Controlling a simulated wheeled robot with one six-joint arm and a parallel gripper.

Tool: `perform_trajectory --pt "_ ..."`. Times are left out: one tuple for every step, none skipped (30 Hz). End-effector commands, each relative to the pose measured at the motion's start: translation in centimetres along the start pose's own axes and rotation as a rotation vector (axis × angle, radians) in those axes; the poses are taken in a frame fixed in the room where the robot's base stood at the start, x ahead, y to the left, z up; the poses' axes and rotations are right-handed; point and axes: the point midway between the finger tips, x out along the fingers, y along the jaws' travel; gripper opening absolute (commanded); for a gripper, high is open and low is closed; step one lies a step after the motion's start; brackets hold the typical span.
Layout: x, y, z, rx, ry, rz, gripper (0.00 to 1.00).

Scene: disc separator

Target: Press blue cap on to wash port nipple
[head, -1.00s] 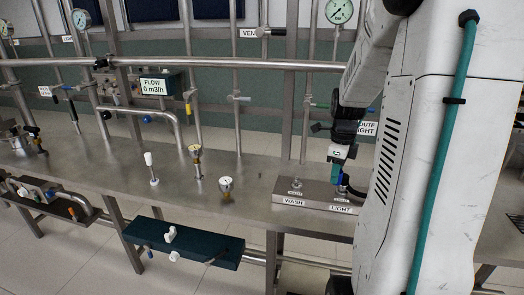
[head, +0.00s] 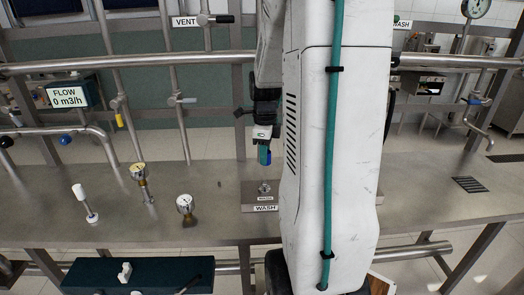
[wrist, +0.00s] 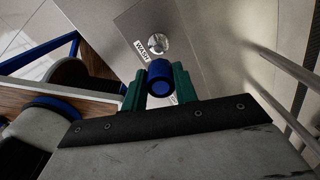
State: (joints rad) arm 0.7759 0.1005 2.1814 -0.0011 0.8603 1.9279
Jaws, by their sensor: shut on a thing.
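My gripper (head: 263,154) has teal fingers shut on the blue cap (head: 269,158). It holds the cap in the air above the plate marked WASH (head: 248,202). In the wrist view the cap (wrist: 160,76) sits between the fingers (wrist: 159,88), its round end facing the camera. The wash port nipple (head: 264,187) is a small metal stub standing on the plate. In the wrist view the nipple (wrist: 158,43) shows just beyond the cap, beside the WASH label, apart from it. My arm hides the plate's right part in the head view.
A long steel rail (head: 150,58) runs behind. The bench between the gauges and plate is mostly clear.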

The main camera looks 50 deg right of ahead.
Motion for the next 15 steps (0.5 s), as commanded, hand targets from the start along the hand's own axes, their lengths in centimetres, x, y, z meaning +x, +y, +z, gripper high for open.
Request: perform_trajectory --pt "0.0 0.1 0.1 -0.003 0.000 0.000 0.01" --pt "0.0 0.2 0.2 -0.005 0.000 0.000 0.01" --pt "0.0 0.2 0.3 -0.007 0.000 0.000 0.01" --pt "0.0 0.2 0.4 -0.007 0.000 0.000 0.01" --pt "0.0 0.3 0.4 -0.008 0.000 0.000 0.01" --pt "0.0 0.3 0.5 -0.009 0.000 0.000 0.01" --pt "0.0 0.3 0.5 -0.010 0.000 0.000 0.01" --pt "0.1 0.3 0.5 -0.010 0.000 0.000 0.01" --pt "0.2 0.4 0.5 -0.010 0.000 0.000 0.01" --pt "0.3 0.4 0.5 -0.010 0.000 0.001 0.01" --pt "0.4 0.3 0.5 -0.010 0.000 0.000 0.01" --pt "0.7 0.3 0.5 -0.010 0.000 0.000 0.01" --pt "0.9 0.3 0.5 -0.010 0.000 0.000 0.01" --pt "1.1 0.3 0.5 -0.009 0.000 0.001 0.01" --pt "1.5 0.3 0.4 -0.009 0.001 0.002 0.01"
